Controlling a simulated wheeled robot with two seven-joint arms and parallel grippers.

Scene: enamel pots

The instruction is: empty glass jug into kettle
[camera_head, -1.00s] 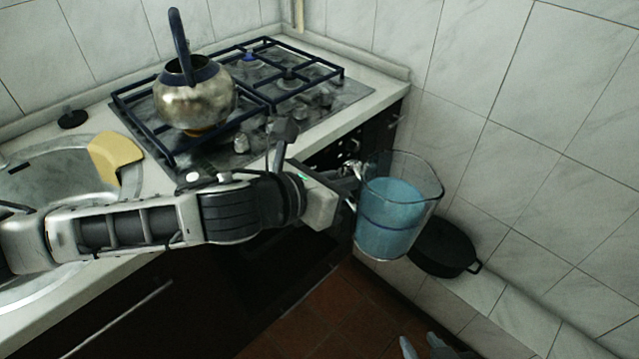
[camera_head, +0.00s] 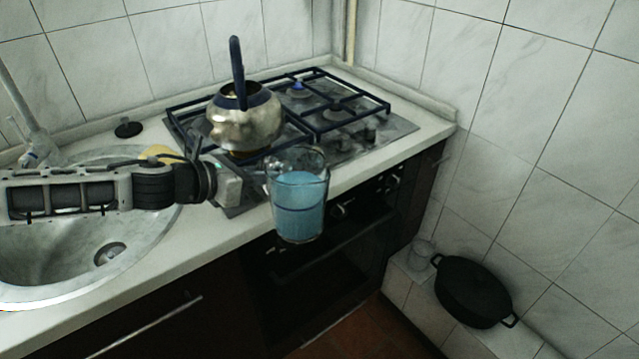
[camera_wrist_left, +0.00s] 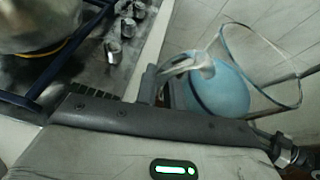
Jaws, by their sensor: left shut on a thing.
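The glass jug (camera_head: 299,205) holds blue liquid and hangs upright in front of the stove's front edge. My left gripper (camera_head: 262,188) is shut on the jug at its left side. In the left wrist view the jug (camera_wrist_left: 222,92) is beyond the gripper, with its clear rim to the right. The kettle (camera_head: 245,122), steel with a dark upright handle, stands on the stove grate, behind and left of the jug. Its top looks open. Part of the kettle (camera_wrist_left: 40,22) shows at the upper left of the left wrist view. My right gripper is not in view.
The stove (camera_head: 375,135) has dark raised grates and front knobs. A sink (camera_head: 60,245) lies at the left, with a yellow sponge (camera_head: 158,152) partly hidden by my arm. A black pot (camera_head: 472,292) and a small glass (camera_head: 421,254) stand low at the right.

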